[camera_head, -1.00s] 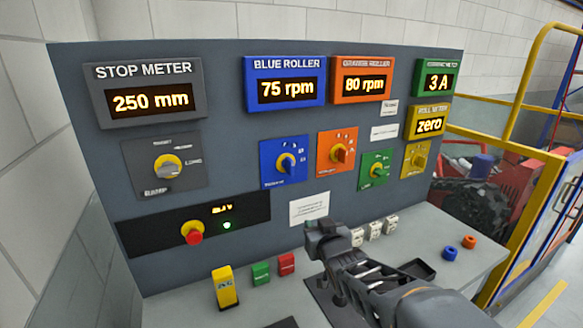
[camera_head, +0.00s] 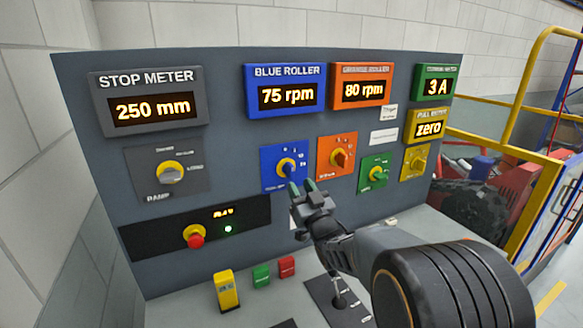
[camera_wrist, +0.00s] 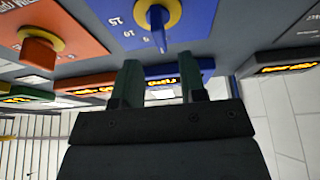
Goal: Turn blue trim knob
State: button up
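The blue trim knob (camera_head: 286,168) is a blue pointer on a yellow ring, on a blue plate (camera_head: 268,181) with printed numbers. Above it, the blue roller display (camera_head: 284,71) reads 75 rpm. My gripper (camera_head: 302,187) is just below and right of the knob in the head view, its two green-tipped fingers pointing at the panel. In the wrist view, which is upside down, the knob (camera_wrist: 158,22) lies beyond the gap between my open, empty fingers (camera_wrist: 160,78). I see no contact with the knob.
An orange knob (camera_head: 340,158) sits close to the right, with green (camera_head: 377,174) and yellow (camera_head: 418,162) knobs farther right. A grey stop knob (camera_head: 170,173) is at left. A red button (camera_head: 194,237) on a black strip is lower left. The counter lies below.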

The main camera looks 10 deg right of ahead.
aim_at(293, 173)
jog(key=shift+p+x, duration=0.85)
jog(key=shift+x, duration=2.3)
jog(key=shift+f, duration=0.1)
jog(key=shift+c, duration=0.4)
grip_shut()
